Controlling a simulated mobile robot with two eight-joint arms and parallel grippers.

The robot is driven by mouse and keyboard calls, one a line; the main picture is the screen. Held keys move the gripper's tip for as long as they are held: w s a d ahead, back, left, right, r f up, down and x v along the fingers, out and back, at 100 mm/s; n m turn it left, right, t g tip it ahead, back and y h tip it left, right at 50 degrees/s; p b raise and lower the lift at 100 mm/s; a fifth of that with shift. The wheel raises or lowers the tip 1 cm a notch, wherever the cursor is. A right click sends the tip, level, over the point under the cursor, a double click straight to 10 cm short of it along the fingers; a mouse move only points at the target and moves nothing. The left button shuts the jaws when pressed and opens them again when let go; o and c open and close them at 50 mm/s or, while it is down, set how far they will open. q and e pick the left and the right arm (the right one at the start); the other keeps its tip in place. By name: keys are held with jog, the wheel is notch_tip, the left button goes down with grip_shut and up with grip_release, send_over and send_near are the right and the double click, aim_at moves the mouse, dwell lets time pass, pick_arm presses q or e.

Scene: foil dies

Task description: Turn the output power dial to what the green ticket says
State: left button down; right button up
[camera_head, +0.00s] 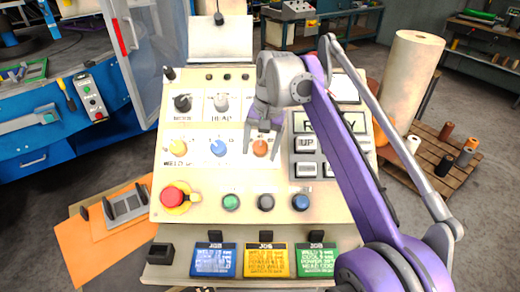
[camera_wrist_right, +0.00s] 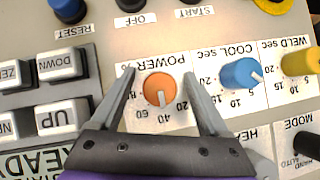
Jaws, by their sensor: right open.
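The orange power dial (camera_head: 260,148) sits at the right end of a row of three dials on the sloped panel. In the right wrist view the orange dial (camera_wrist_right: 158,84) has its white mark near the 40 on its scale. My right gripper (camera_head: 264,128) is open at this dial, and its fingers (camera_wrist_right: 160,72) stand on either side with gaps; I cannot tell their height over the panel. The green ticket (camera_head: 316,259) stands at the panel's front right; its small print is too blurred to read surely. My left gripper is not in view.
A blue dial (camera_head: 218,148) and a yellow dial (camera_head: 178,147) are to the left. Grey UP and DOWN buttons (camera_head: 306,145) are close on the right. A red stop button (camera_head: 173,196), round push buttons, a blue ticket (camera_head: 213,260) and a yellow ticket (camera_head: 265,260) are nearer the front.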

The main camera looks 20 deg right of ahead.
grip_shut()
dwell(0.3)
jog(key=shift+r+n+h+p, duration=0.2)
jog(key=shift+n+h+p, duration=0.45)
jog(key=shift+p, duration=0.3)
jog(key=shift+n+g+h+p, duration=0.4)
jog(key=shift+n+h+p, duration=0.15)
jog(key=shift+n+p, duration=0.4)
jog(key=shift+d+n+h+p, duration=0.1)
jog(key=shift+n+h+p, duration=0.4)
jog(key=shift+n, duration=0.6)
jog(key=shift+f+n+h, duration=0.1)
jog(key=shift+n+h, duration=0.6)
jog(key=shift+n, duration=0.2)
